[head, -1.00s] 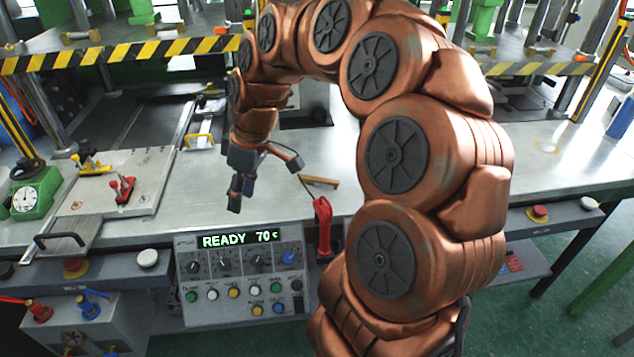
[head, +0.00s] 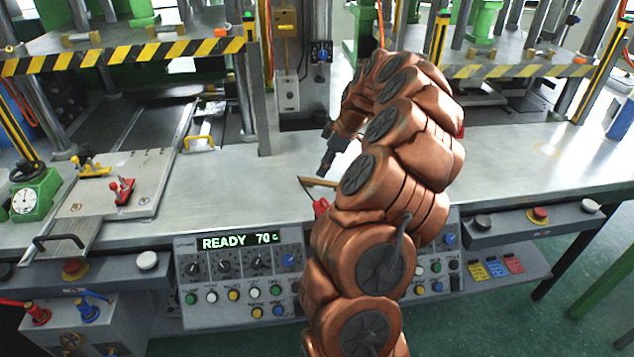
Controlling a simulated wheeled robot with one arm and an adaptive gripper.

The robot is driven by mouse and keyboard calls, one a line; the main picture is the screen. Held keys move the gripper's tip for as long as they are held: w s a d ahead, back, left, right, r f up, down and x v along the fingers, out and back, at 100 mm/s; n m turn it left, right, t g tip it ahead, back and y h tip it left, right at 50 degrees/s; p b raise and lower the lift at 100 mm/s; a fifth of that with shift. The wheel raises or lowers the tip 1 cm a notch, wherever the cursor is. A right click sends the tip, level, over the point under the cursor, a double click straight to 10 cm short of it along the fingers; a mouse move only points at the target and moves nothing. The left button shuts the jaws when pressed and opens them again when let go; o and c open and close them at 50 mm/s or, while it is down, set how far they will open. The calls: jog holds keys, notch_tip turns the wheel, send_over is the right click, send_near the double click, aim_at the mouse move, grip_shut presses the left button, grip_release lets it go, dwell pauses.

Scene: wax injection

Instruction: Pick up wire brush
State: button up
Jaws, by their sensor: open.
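The wire brush (head: 317,182) appears as a short tan wooden bar lying on the grey metal worktop. Its right part is hidden behind my arm, and I cannot make out bristles. My gripper (head: 323,171) is a dark shape at the end of the copper arm, pointing down just above and beyond the brush. It looks open and empty and seems apart from the brush, though the exact gap is hard to tell.
A control panel (head: 245,272) reading READY 70 is below. A fixture plate with red clamps (head: 121,190) lies at left. Worktop is clear left of the brush.

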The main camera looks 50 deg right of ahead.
aim_at(318, 180)
jog(key=shift+p+x, duration=1.1)
jog(key=shift+x, duration=1.7)
jog(key=shift+s+f+b, duration=0.1)
jog(key=shift+f+b, duration=0.2)
jog(key=shift+b, duration=0.45)
grip_shut()
